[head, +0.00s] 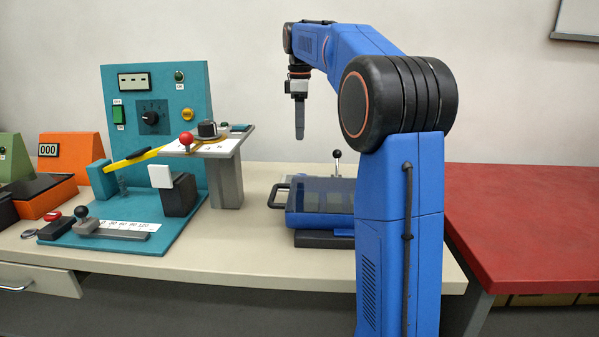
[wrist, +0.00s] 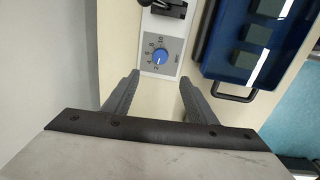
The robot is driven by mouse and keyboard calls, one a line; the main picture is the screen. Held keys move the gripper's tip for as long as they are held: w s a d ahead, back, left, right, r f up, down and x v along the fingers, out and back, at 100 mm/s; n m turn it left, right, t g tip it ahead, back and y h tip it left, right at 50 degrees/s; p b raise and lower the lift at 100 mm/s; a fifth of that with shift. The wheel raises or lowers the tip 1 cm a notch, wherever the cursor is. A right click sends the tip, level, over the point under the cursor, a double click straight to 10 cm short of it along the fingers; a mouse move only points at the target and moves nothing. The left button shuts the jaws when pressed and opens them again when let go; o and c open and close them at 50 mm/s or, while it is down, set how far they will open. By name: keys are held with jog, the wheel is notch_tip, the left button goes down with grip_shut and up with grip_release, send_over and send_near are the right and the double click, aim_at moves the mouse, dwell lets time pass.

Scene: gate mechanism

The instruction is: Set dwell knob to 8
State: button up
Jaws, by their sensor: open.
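A blue round knob (wrist: 160,55) sits on a grey square dial plate (wrist: 174,47) in the wrist view. The plate has printed numbers, with 2 low on the left and 10 near the top. A small white mark on the knob appears to be near the 2. The plate's word label is too small to read. My gripper (wrist: 158,79) is open and empty, pointing down, with the knob ahead of and between its fingertips. In the head view my gripper (head: 299,136) hangs above the bench, and the blue knob cannot be seen there.
A blue case (head: 318,197) with a dark handle stands close to the knob. A black-ball lever (head: 337,155) rises behind it. A teal panel (head: 190,90) carries a black knob (head: 150,117); a shelf with another black knob (head: 207,129) stands beside it. A red table (head: 530,210) is right.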

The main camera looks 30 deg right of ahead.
jog(key=f, duration=1.6)
jog(key=shift+w+d, duration=0.25)
jog(key=shift+w, duration=0.15)
jog(key=c, duration=1.1)
